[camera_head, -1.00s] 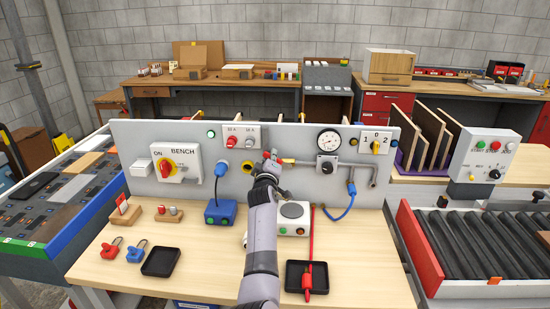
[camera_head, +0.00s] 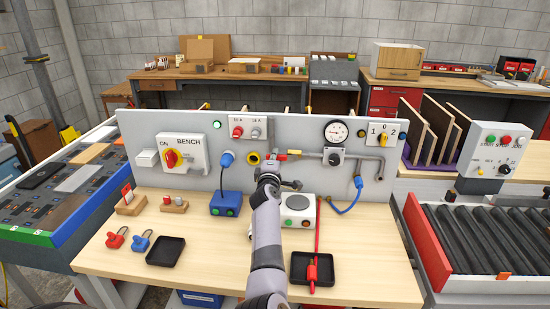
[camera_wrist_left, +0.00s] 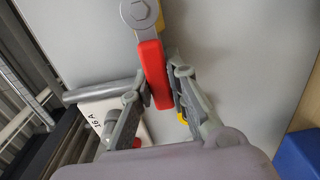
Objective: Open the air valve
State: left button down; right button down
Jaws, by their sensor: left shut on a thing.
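The air valve's red lever handle (camera_wrist_left: 153,72) shows in the left wrist view, running down from a grey round hub with a bolt (camera_wrist_left: 139,12). My left gripper (camera_wrist_left: 158,92) is shut on this lever, one finger on each side of it. In the head view my left gripper (camera_head: 275,178) is in front of the panel, just below the valve's pipe (camera_head: 308,153), and hides part of the valve. A bit of red shows above the gripper. The lever's exact angle is hard to tell in the head view. My right gripper is not in view.
The upright panel (camera_head: 205,200) carries a gauge (camera_head: 336,131), a rotary switch and a bench switch (camera_head: 181,153). A blue box (camera_head: 226,203), a white device (camera_head: 298,210), black trays and padlocks stand on the bench.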

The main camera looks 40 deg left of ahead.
pick_arm(q)
jog(key=shift+f, duration=0.15)
jog(key=c, duration=1.7)
grip_release()
jog(key=shift+s, duration=0.1)
jog(key=shift+o, duration=0.9)
jog(key=shift+s+d, duration=0.15)
jog(key=v, duration=0.7)
